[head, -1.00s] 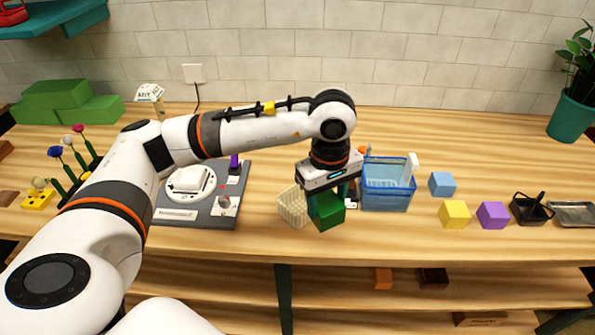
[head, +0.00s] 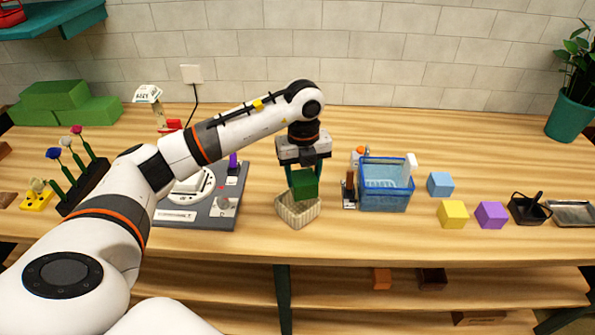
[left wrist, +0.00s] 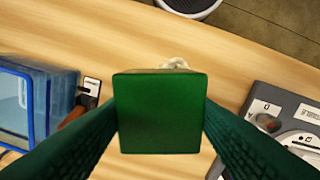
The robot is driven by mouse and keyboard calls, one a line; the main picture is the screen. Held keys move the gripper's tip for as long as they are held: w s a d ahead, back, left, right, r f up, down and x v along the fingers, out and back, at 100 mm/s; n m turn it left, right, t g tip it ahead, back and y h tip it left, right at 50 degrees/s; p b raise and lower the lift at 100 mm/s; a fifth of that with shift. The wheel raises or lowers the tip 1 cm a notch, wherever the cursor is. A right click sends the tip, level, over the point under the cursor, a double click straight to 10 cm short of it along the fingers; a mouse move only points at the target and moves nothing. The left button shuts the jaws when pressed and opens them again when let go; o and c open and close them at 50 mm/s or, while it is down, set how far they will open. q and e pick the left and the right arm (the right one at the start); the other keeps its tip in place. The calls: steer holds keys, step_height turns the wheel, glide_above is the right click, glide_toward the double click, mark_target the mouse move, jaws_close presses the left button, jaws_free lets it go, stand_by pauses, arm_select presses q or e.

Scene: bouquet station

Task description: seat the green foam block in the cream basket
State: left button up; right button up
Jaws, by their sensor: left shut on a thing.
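The green foam block (head: 304,185) is held between the fingers of my left gripper (head: 306,178), which is shut on it. In the left wrist view the block (left wrist: 160,112) fills the space between the two dark green fingers. The cream basket (head: 298,215) stands on the table directly below the block in the head view. The block overlaps the basket's back rim there, and I cannot tell whether it has entered the opening. In the left wrist view the block hides nearly all of the basket; only a pale bit of rim (left wrist: 175,63) shows. My right gripper is not in view.
A blue basket (head: 385,204) stands right of the cream basket, with a small dark tool stand (head: 349,193) between them. A grey scale-like device (head: 226,211) is at the left. Blue, yellow (head: 452,214) and purple blocks lie farther right. The table's front edge is close.

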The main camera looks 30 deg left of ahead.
mark_target(298, 184)
arm_select(q)
steer(key=n, duration=0.2)
steer(key=a+n, duration=0.1)
steer(key=n, duration=0.1)
steer(key=a+f+n, duration=0.1)
steer(key=shift+w+n, duration=0.25)
steer(key=shift+n, duration=0.15)
steer(key=shift+f+b, duration=1.5)
steer(key=shift+f, duration=0.4)
steer(key=shift+f+b, duration=0.65)
steer(key=shift+f, duration=0.4)
steer(key=o, duration=1.5)
steer(key=shift+f, duration=0.1)
steer(key=shift+o, duration=0.2)
